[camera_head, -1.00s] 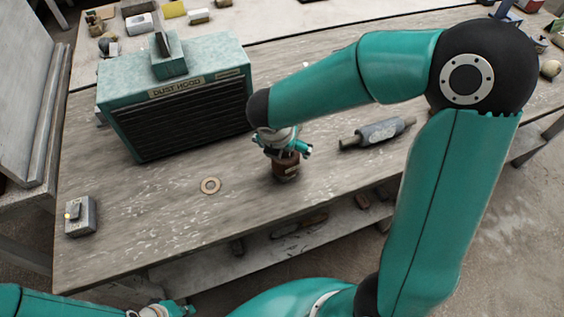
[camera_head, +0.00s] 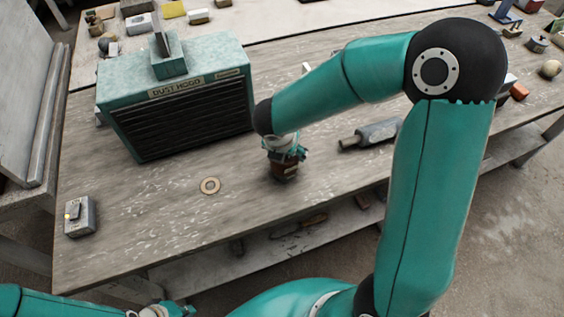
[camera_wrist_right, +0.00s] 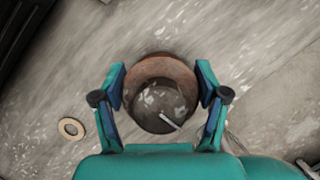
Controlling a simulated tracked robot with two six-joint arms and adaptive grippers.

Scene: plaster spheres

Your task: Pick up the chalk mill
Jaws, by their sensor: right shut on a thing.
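The chalk mill (camera_head: 285,175) is a small brown cylinder with a pale label, upright on the front part of the wooden bench. From above, in the right wrist view, the mill (camera_wrist_right: 160,98) shows a dark domed top with a thin light crank. My right gripper (camera_head: 285,155) comes down from above and is shut on the mill, with one finger on each side; its fingers also show in the right wrist view (camera_wrist_right: 162,84). My left gripper (camera_head: 172,309) is only partly in view at the bottom edge, away from the bench top, and its jaws are unclear.
A teal dust hood (camera_head: 180,105) stands to the left behind the mill. A flat ring (camera_head: 210,185) and a grey switch box (camera_head: 80,216) lie to the left. A grey roller (camera_head: 372,134) lies to the right, partly behind my right arm. The bench front between is clear.

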